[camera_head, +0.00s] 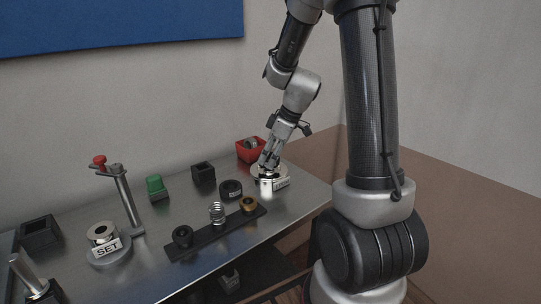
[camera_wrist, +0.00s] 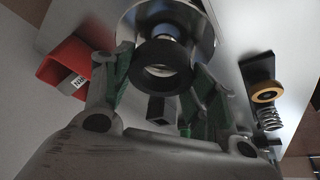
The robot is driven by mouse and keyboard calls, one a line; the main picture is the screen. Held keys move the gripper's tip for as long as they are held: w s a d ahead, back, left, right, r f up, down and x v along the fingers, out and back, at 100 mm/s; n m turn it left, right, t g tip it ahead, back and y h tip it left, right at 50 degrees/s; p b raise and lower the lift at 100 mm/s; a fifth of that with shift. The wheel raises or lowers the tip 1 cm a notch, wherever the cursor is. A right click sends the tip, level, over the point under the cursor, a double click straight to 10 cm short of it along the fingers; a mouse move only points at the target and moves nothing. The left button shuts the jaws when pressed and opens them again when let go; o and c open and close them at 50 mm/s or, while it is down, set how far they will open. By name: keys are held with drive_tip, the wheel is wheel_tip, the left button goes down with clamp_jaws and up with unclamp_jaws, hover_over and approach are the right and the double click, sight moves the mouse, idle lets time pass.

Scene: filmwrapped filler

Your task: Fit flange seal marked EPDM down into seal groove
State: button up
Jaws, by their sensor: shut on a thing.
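My gripper (camera_head: 268,163) is low over a round silver housing (camera_head: 257,172) near the table's right end. In the wrist view my gripper (camera_wrist: 158,72) is shut on a black ring seal (camera_wrist: 137,74), with a green-padded finger on either side. The silver housing (camera_wrist: 207,40) lies behind the seal, with its round centre partly covered by it. I cannot read any marking on the held seal, and the groove is mostly hidden. I cannot tell whether the seal touches the housing. A white label (camera_head: 281,183) is on the housing's front.
A red bin (camera_head: 243,153) with a ring inside stands just behind the housing. A black ring (camera_head: 231,188), a dark rack (camera_head: 205,239) with a spring and rings, a black box (camera_head: 203,172), a green block (camera_head: 156,187) and a "SET" stand (camera_head: 108,255) are to the left.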

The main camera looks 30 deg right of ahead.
drive_tip(key=shift+f, duration=1.1)
drive_tip(key=o, duration=1.1)
drive_tip(key=v, duration=1.2)
